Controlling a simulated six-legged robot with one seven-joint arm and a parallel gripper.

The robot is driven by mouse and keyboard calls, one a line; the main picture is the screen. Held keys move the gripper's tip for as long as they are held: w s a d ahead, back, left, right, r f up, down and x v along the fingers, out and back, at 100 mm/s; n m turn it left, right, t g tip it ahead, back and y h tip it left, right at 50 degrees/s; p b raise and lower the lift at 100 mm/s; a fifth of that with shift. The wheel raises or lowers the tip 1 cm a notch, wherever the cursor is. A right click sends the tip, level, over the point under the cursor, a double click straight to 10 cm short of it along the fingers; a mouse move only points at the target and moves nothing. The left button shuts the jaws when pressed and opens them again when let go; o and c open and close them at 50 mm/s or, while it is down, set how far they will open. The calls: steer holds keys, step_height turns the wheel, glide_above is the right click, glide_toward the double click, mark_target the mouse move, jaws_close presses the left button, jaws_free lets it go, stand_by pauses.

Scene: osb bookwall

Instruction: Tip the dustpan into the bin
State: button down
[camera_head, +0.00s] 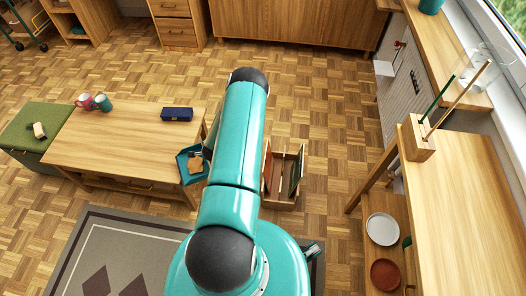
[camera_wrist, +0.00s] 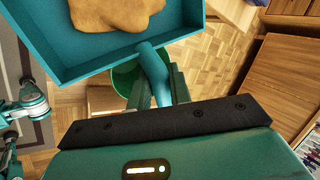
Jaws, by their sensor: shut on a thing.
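The teal dustpan (camera_head: 184,178) shows left of my arm, by the right end of the low table. It also fills the top left of the wrist view (camera_wrist: 95,48), with a tan heap (camera_wrist: 112,14) lying in it. The heap shows in the head view too (camera_head: 196,163). My gripper (camera_wrist: 157,88) is shut on the dustpan's handle. In the head view my arm mostly hides the gripper. A green rounded thing (camera_wrist: 126,77), perhaps the bin, shows below the dustpan and behind the handle. The dustpan and handle hide much of it.
The low wooden table (camera_head: 130,140) holds two mugs (camera_head: 94,102) and a dark blue box (camera_head: 177,114). An open wooden crate (camera_head: 284,202) stands on the floor right of my arm. A wooden workbench (camera_head: 465,190) stands at the right. Parquet between crate and workbench is clear.

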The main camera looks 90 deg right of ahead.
steer(key=s+d+f+m+g, duration=0.1)
steer(key=s+m+g, duration=0.15)
steer(key=s, duration=0.55)
steer(key=s+d+m+g, duration=0.1)
steer(key=s+m, duration=0.3)
steer(key=s, duration=0.4)
steer(key=s+d+f+m+g, duration=0.1)
steer(key=s+d+m+g, duration=0.15)
steer(key=s, duration=0.65)
steer(key=w+d+r+n+g+y, duration=0.1)
steer(key=w+d+r+g, duration=0.1)
steer(key=w, duration=0.4)
steer(key=w+d+r+n+g+y, duration=0.1)
steer(key=w+d+r+g, duration=0.1)
steer(key=w+g, duration=0.3)
steer(key=shift+w+d+r+n+g+y, duration=0.2)
steer(key=shift+w+r+n+g+y, duration=0.15)
steer(key=shift+w, duration=0.7)
